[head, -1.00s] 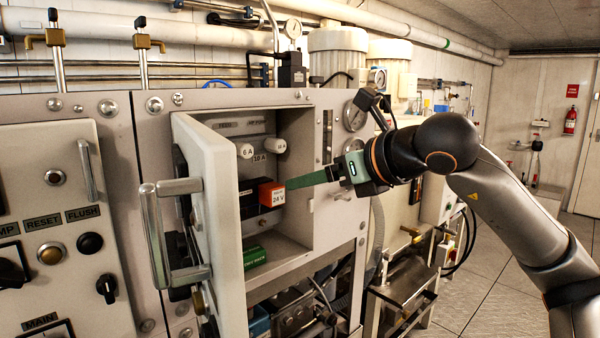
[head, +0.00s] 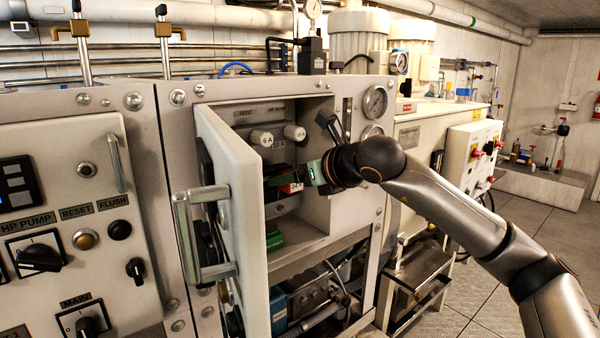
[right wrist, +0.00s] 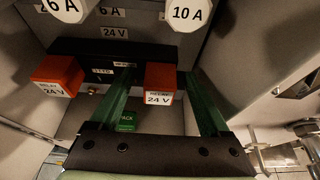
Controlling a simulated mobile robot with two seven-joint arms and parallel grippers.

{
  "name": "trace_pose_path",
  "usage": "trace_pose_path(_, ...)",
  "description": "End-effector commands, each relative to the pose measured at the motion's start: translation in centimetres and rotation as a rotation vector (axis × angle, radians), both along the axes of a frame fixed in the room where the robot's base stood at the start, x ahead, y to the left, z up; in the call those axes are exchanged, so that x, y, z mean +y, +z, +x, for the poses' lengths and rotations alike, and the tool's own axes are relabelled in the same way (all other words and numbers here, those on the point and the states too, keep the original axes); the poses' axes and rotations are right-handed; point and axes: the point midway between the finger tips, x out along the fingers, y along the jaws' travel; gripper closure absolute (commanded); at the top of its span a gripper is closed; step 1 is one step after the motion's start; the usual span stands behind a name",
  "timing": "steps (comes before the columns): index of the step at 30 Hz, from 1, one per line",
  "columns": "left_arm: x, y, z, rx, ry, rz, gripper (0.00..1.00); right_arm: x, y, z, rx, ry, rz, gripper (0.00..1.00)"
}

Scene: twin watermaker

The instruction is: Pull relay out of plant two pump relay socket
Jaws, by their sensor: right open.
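Two orange-red relays marked 24 V sit in a black socket block (right wrist: 150,50) inside the open cabinet. In the right wrist view, one relay (right wrist: 160,80) is between my right gripper's green fingers (right wrist: 160,108), with a gap on each side. The other relay (right wrist: 57,76) is to the left, outside the fingers. I cannot read which socket belongs to plant two. In the head view my right gripper (head: 284,181) reaches into the cabinet, and one relay (head: 291,188) shows partly behind it. My right gripper is open and empty. My left gripper is not in view.
The open cabinet door (head: 232,200), with its handle (head: 190,235), stands left of the opening. White fuse caps marked 6 A (head: 262,138) and 10 A (right wrist: 188,13) are above the relays. A green pack (head: 275,240) lies on the cabinet floor.

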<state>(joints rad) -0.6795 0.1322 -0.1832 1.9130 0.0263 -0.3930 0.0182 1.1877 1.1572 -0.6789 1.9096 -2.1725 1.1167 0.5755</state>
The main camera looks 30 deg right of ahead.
Motion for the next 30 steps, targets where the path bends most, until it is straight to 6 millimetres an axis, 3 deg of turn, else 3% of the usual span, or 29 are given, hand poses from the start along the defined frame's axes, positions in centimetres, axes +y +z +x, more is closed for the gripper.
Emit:
trace_pose_path(6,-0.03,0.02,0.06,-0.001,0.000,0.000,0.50,0.00,-0.02,0.00,0.000,0.000,0.000,0.22)
trace_pose_path(27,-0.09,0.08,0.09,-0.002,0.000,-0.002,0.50,0.00,0.03,-0.03,-0.001,0.000,0.000,1.00)
trace_pose_path(30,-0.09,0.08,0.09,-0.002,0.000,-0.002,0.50,0.00,0.04,-0.03,-0.001,0.000,0.000,1.00)
